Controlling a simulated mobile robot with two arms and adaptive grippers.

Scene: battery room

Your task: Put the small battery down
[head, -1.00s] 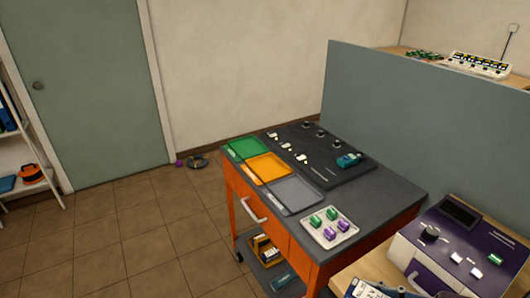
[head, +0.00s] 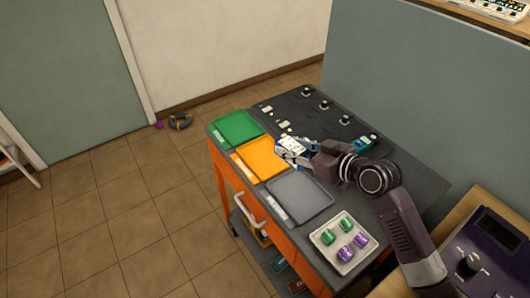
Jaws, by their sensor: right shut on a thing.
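My right gripper (head: 302,151) reaches in from the lower right over the orange and black cart top and is shut on a small white and blue block, the small battery (head: 289,146). It is over the far right part of the orange tray (head: 256,158), by the edge of the black panel. I cannot tell whether the battery touches anything below. The fingers partly hide it. A green tray (head: 236,128) lies behind the orange one and a grey tray (head: 300,198) in front. My left gripper is not in view.
The black panel (head: 300,112) carries several round knobs and small white pieces. A teal device (head: 364,142) is partly behind my arm. A white tray (head: 325,241) holds green and purple pieces. A purple machine (head: 488,255) and a grey partition (head: 430,110) stand right.

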